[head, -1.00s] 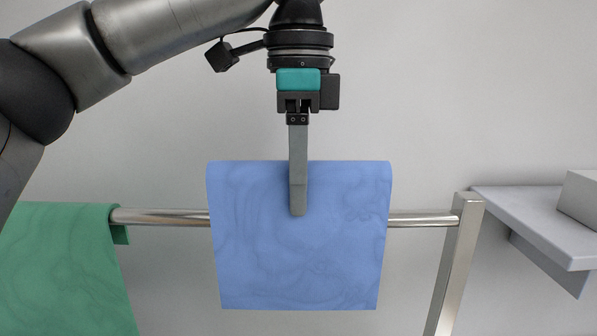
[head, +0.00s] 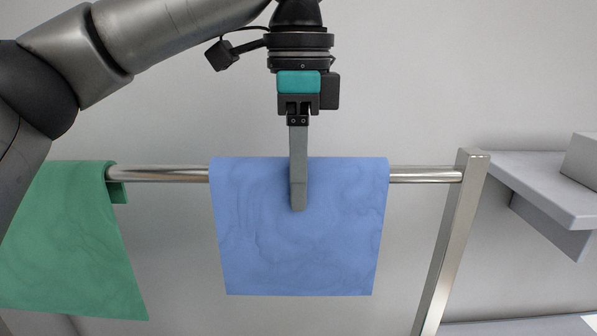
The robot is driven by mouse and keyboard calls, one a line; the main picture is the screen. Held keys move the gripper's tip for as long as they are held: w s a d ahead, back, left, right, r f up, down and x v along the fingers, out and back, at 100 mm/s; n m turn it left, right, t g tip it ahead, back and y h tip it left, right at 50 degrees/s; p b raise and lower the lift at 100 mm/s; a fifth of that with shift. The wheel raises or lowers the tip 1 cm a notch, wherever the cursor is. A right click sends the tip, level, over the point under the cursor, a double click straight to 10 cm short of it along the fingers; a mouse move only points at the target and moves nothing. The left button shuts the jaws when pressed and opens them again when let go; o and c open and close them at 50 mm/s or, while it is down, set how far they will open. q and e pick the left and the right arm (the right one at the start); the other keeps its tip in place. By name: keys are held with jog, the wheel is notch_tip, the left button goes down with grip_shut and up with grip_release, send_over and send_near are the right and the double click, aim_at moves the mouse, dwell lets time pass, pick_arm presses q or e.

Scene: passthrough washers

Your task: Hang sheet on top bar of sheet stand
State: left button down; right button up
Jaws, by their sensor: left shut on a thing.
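In the head view a blue sheet (head: 330,250) hangs down in the middle of the picture. My left gripper (head: 298,208) comes from above and is shut on the sheet near its top edge. The metal top bar (head: 425,174) of the sheet stand passes behind the sheet and shows on both sides of it. The sheet's top edge is a little above the bar in the picture. I cannot tell whether the sheet touches the bar. The stand's right post (head: 447,255) is upright and bare. My right gripper is not in view.
A green sheet (head: 75,245) hangs over the left end of the bar. A grey shelf (head: 540,180) with a grey block (head: 583,155) is on the wall at the right. The bar between the blue sheet and the right post is free.

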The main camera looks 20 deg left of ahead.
pick_arm(q)
jog(key=shift+c, duration=1.5)
grip_release()
